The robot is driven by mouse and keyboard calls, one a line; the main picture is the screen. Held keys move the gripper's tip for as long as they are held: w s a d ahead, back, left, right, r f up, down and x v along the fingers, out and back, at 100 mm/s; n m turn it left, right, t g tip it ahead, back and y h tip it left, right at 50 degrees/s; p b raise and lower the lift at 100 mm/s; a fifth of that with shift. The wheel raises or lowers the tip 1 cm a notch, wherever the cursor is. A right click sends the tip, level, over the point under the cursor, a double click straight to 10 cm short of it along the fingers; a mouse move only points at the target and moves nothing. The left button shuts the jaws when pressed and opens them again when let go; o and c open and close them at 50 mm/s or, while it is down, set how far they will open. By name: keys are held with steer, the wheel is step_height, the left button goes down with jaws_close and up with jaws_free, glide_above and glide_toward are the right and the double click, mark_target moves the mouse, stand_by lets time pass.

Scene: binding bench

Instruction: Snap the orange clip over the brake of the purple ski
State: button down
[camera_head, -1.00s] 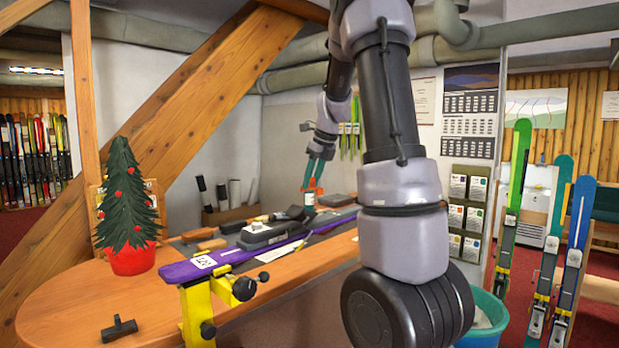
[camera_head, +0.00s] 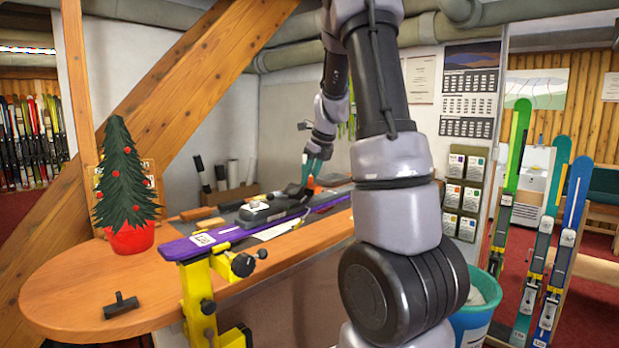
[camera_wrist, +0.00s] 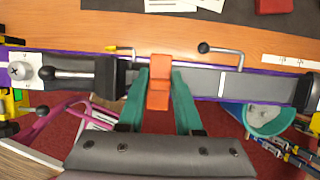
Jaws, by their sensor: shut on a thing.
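The purple ski (camera_head: 200,241) lies base-down in a yellow vise (camera_head: 198,290) along the bench, its binding on top. In the wrist view the ski (camera_wrist: 283,69) crosses the picture, with bent metal brake arms (camera_wrist: 226,53) at its far edge and a grey plate between binding blocks. My gripper (camera_wrist: 160,88) has green fingers shut on the orange clip (camera_wrist: 159,72), one on each side. The clip overlaps the ski between the two brake arms in this view. Whether it touches the brake or hovers above cannot be told. In the head view my gripper (camera_head: 312,172) is small and partly blurred.
A small decorated tree (camera_head: 128,190) stands at the bench's left, with a black T-shaped tool (camera_head: 119,304) in front. A teal bin (camera_head: 475,318) stands right of my arm. Other skis (camera_head: 510,190) lean at the right.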

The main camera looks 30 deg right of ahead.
steer(key=c, duration=1.1)
jaws_free()
jaws_close()
steer(key=shift+f, duration=1)
